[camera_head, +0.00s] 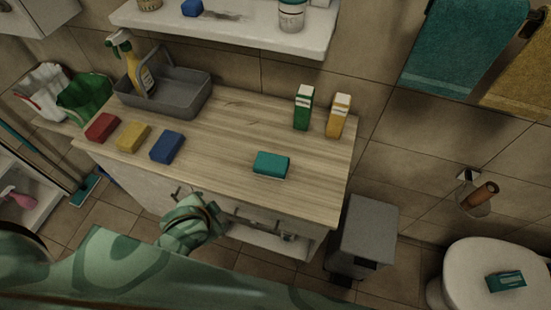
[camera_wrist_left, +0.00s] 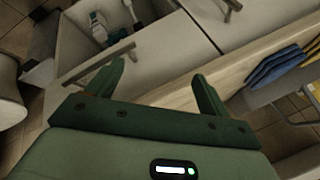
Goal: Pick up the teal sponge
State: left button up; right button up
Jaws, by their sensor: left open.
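The teal sponge (camera_head: 271,163) lies flat on the wooden top of the cabinet (camera_head: 225,140), right of its middle and near the front edge. In the head view, part of my left arm (camera_head: 190,222) shows in front of the cabinet, lower and further left than the sponge; the fingers are not clear there. In the left wrist view my left gripper (camera_wrist_left: 160,75) is open and empty, with cabinet fronts beyond its fingers. The sponge does not show in that view. My right gripper is not in view.
Blue (camera_head: 167,147), yellow (camera_head: 133,137) and red (camera_head: 102,127) sponges lie left on the top, before a grey caddy (camera_head: 185,95). Green (camera_head: 303,107) and yellow (camera_head: 338,115) cartons stand behind the teal sponge. Handles (camera_wrist_left: 97,62) protrude from the cabinet front. A shelf (camera_head: 225,28) hangs above.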

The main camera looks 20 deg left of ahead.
pick_arm(q)
jog(key=w+d+r+m+h, duration=0.1)
jog(key=w+d+r, duration=0.1)
jog(key=w+d+r+m+h, duration=0.1)
jog(key=w+d+r, duration=0.1)
jog(key=r, duration=0.1)
jog(key=w+d+r+m+t+h, duration=0.1)
jog(key=w+d+r, duration=0.1)
jog(key=w, duration=0.1)
jog(key=shift+d+r+b, duration=0.15)
jog(key=shift+d+b, duration=0.2)
jog(key=shift+d, duration=0.05)
jog(key=w+d+r+m+h, duration=0.2)
jog(key=d+r+m, duration=0.1)
jog(key=d+r, duration=0.15)
jog(key=m+g+h, duration=0.1)
jog(key=m+g, duration=0.3)
jog(key=g, duration=0.3)
send_near(271, 162)
jog(key=b+x, duration=0.3)
jog(key=x, duration=0.2)
jog(key=shift+s+d+b, duration=0.15)
jog(key=shift+s+b, duration=0.05)
jog(key=shift+b, duration=0.1)
jog(key=b+x, duration=0.1)
jog(key=x, duration=0.1)
jog(key=b+x, duration=0.1)
jog(key=x, duration=0.2)
jog(key=shift+w+f, duration=0.15)
jog(key=shift+w, duration=0.1)
